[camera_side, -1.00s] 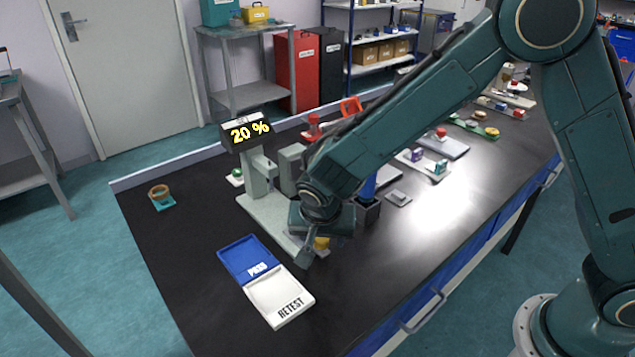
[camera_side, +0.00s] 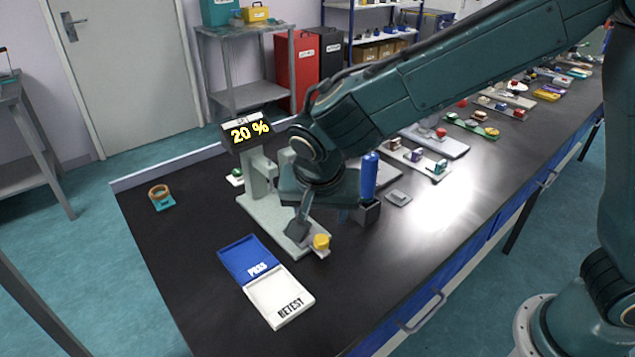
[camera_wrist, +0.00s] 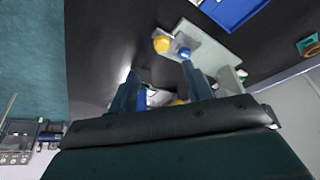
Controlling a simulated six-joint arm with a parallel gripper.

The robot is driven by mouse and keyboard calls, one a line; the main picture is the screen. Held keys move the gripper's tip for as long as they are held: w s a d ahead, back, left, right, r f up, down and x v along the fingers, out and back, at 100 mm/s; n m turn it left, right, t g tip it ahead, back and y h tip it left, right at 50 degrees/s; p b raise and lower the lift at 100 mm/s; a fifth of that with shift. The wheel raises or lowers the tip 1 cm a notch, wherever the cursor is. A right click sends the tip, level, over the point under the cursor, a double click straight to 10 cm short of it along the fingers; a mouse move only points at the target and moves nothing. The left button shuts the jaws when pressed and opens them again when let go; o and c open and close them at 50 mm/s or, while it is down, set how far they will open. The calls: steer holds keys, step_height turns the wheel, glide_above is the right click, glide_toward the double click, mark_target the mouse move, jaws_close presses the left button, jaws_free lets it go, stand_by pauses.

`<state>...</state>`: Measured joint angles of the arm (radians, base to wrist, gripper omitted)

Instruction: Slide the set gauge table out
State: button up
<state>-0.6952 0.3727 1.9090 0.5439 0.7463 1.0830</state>
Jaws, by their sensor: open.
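The pale grey gauge stand (camera_side: 262,211) is on the black bench, its display (camera_side: 246,131) reading 20 %. A small plate with a yellow knob (camera_side: 321,241) sticks out at the stand's front end; it looks like the set gauge table, but I cannot be sure. In the wrist view the yellow knob (camera_wrist: 161,44) and a blue knob (camera_wrist: 184,53) lie beyond the fingers. My gripper (camera_side: 298,229) is open and empty, pointing down just left of the yellow knob. My arm hides part of the stand. Its fingers also show in the wrist view (camera_wrist: 160,72).
A blue-handled tool in a dark block (camera_side: 367,212) stands to the right. A brown ring on a teal pad (camera_side: 160,196) lies left. The bench front is clear.

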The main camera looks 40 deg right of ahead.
steer(key=v, duration=0.2)
steer(key=shift+s+a+r, duration=0.15)
steer(key=shift+r, duration=0.25)
steer(key=s+d+r+n+y, duration=0.1)
steer(key=s+d+r+n, duration=0.2)
steer(key=d, duration=0.4)
steer(key=s+d+r+n+y, duration=0.1)
steer(key=s+d+r, duration=0.3)
steer(key=d+r, duration=0.15)
steer(key=s+d+n+t+y, duration=0.1)
steer(key=s+d+n, duration=0.4)
steer(key=s, duration=0.8)
steer(key=shift+d+r+t, duration=0.2)
steer(key=shift+d+t, duration=0.5)
steer(key=shift+d, duration=0.15)
